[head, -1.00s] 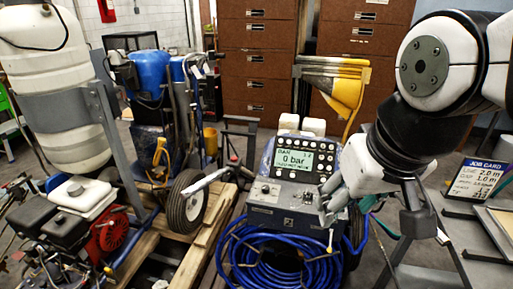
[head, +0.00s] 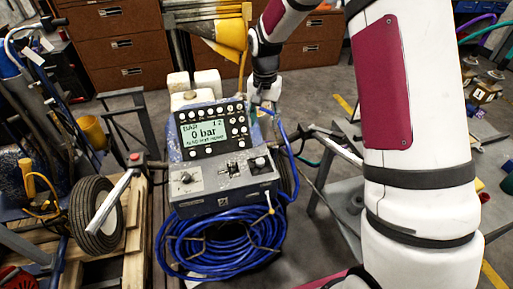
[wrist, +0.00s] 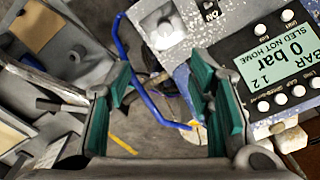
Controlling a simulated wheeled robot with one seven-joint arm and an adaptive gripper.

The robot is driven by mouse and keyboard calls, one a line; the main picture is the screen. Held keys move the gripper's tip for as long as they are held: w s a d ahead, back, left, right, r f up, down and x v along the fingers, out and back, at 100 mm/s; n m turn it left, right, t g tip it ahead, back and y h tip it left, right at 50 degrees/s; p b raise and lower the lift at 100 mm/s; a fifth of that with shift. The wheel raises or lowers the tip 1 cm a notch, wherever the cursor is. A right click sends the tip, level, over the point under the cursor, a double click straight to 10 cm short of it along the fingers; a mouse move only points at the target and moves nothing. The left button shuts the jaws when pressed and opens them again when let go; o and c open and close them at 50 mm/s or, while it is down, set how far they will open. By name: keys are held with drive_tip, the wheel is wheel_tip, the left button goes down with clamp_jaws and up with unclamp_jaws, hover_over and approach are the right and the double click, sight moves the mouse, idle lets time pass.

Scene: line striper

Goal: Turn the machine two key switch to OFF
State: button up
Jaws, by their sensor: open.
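The grey striping machine (head: 221,192) stands in the middle of the head view, its display (head: 204,132) reading "0 bar". I cannot tell which control is the key switch. My gripper (wrist: 160,88) is open and empty, with green pads, beside the display. A blue hose and floor show between its fingers.
A coiled blue hose (head: 220,240) hangs at the machine's front. Wooden pallets (head: 105,265) and a wheel (head: 97,215) stand at the left, with brown cabinets (head: 120,45) behind. A grey table (head: 345,200) is at the right, partly behind my arm.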

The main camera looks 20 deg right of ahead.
approach(260, 160)
drive_tip(key=shift+m+g, duration=0.3)
drive_tip(key=shift+m, duration=0.1)
wheel_tip(260, 160, down, 9)
drive_tip(key=shift+w+r+p, duration=0.1)
drive_tip(key=shift+w+p, duration=0.05)
drive_tip(key=shift+p, duration=0.85)
clamp_jaws()
